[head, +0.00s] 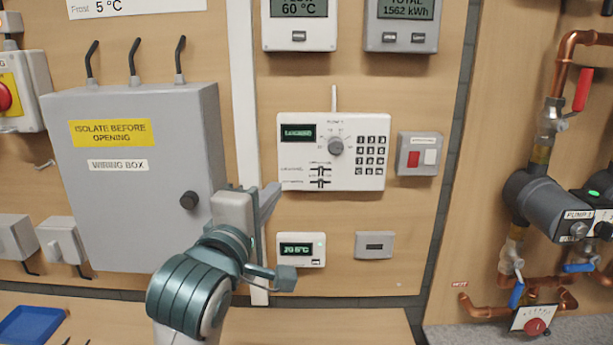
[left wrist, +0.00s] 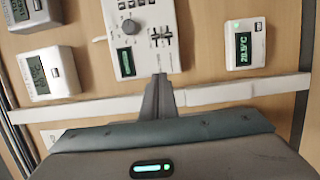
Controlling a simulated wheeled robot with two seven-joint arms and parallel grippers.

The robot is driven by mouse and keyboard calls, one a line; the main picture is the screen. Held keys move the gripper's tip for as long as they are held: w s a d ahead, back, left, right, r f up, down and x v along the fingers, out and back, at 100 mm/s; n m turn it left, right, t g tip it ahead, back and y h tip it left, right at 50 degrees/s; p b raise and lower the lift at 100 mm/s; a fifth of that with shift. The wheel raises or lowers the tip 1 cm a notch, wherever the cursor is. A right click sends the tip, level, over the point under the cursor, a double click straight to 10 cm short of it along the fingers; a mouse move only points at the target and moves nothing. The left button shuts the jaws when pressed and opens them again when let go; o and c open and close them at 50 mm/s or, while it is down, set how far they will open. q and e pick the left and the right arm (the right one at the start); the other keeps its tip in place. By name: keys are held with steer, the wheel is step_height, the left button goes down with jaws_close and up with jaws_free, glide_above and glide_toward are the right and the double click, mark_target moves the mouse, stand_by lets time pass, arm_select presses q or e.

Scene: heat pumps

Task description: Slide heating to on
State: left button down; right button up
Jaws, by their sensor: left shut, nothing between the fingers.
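A white control panel (head: 350,178) hangs on the wooden board with a green display, a round knob (head: 335,147), a keypad and two small dark sliders, an upper one (head: 320,170) and a lower one (head: 320,183). Their labels are too small to read, so I cannot tell which is heating. My left gripper (head: 275,190) is shut and empty, left of the panel's lower left corner in the head view. In the left wrist view its joined fingertips (left wrist: 158,76) point at the panel's edge, in line with the sliders (left wrist: 160,37). Contact is not clear. My right gripper is not in view.
A grey wiring box (head: 140,220) stands out from the board to the left. Pipes and a pump (head: 550,210) are far right.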

mark_target(322, 173)
arm_select(q)
steer(key=p+x, duration=0.3)
steer(key=x, duration=0.5)
steer(key=shift+w+d+r, duration=0.1)
steer(key=shift+w, duration=0.1)
steer(key=d+p, duration=0.1)
steer(key=d, duration=0.2)
steer(key=shift+s, duration=0.2)
steer(key=shift+d, duration=0.45)
steer(key=shift+d+p, duration=0.35)
steer(key=shift+d, duration=0.7)
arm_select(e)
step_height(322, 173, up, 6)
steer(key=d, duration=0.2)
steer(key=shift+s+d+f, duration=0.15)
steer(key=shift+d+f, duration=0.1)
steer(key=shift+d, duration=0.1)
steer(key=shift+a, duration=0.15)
